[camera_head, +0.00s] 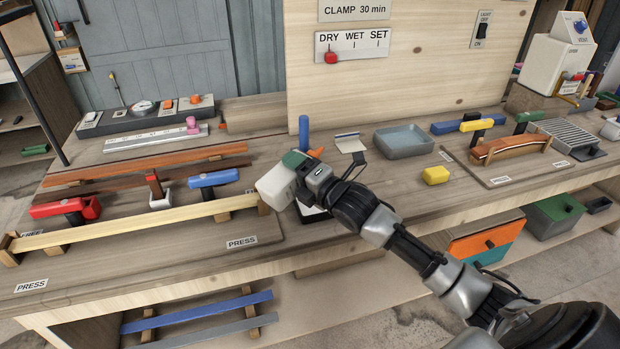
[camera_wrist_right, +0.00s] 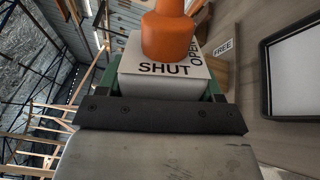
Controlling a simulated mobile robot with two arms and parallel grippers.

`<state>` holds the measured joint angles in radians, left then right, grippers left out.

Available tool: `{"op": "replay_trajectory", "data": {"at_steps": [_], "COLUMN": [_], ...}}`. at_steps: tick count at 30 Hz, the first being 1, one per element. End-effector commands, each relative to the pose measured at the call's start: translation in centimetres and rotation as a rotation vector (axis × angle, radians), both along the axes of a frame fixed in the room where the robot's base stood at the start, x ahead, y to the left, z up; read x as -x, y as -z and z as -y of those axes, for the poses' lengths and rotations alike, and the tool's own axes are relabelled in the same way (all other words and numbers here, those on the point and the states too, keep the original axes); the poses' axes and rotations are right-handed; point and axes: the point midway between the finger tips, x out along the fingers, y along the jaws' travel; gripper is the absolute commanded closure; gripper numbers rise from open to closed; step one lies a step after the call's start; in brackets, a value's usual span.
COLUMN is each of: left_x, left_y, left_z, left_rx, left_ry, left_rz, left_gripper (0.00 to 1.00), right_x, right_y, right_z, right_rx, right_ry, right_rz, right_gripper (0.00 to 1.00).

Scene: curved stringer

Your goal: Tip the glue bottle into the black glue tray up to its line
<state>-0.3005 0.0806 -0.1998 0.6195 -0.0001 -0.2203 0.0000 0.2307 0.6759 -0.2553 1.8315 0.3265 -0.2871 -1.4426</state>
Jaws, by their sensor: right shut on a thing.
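My right gripper (camera_head: 298,170) is shut on the white glue bottle (camera_head: 274,188) and holds it tilted on its side over the bench. The bottle's orange nozzle (camera_head: 316,153) points right and slightly up in the head view. The wrist view shows the nozzle (camera_wrist_right: 166,35) and a white cap face (camera_wrist_right: 150,85) marked SHUT and OPEN. The black glue tray (camera_head: 312,213) is mostly hidden behind my gripper and arm. In the wrist view the tray (camera_wrist_right: 266,85) has a black rim and a pale inside; I cannot make out its line. My left gripper is out of view.
A blue upright handle (camera_head: 303,132) stands just behind the bottle. A red clamp (camera_head: 65,208), a blue clamp (camera_head: 213,178) and pale wooden strip (camera_head: 130,225) lie left. A grey tray (camera_head: 403,140) and yellow block (camera_head: 436,175) are right. The bench front edge is close below.

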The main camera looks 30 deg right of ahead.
Motion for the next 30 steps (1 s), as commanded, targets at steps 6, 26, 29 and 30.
{"op": "replay_trajectory", "data": {"at_steps": [6,26,29,30], "left_x": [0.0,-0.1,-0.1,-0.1], "left_y": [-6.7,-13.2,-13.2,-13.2], "left_z": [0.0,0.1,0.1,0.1], "left_rx": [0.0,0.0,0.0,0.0], "left_ry": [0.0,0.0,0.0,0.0], "left_rz": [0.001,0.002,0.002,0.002], "left_gripper": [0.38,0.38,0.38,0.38], "right_x": [0.6,2.2,2.1,2.1], "right_y": [-4.7,-9.2,-9.2,-9.2], "right_z": [-3.0,-7.5,-7.5,-7.5], "right_rx": [0.498,1.265,1.264,1.263], "right_ry": [0.004,-0.001,-0.001,-0.001], "right_rz": [0.135,0.341,0.341,0.341], "right_gripper": [0.72,0.72,0.72,0.72]}}
